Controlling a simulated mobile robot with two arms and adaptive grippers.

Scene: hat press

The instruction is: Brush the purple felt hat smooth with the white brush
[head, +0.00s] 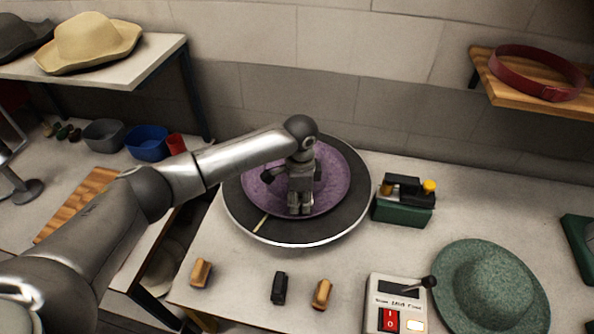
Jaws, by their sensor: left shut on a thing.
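The purple felt hat (262,187) sits on a round dark turntable (349,213) with a pale rim. My left arm reaches in from the left, and my left gripper (300,205) points down over the middle of the hat. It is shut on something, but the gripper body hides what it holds. It also hides the middle of the hat, and I cannot tell whether it touches the felt. I cannot make out the white brush. My right gripper is not in view.
Small brown (201,273), black (279,287) and tan (322,294) blocks lie in front of the turntable. A green box (403,212) stands right of it. A control box with a lever (396,290) and a green hat (492,285) are at the front right.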

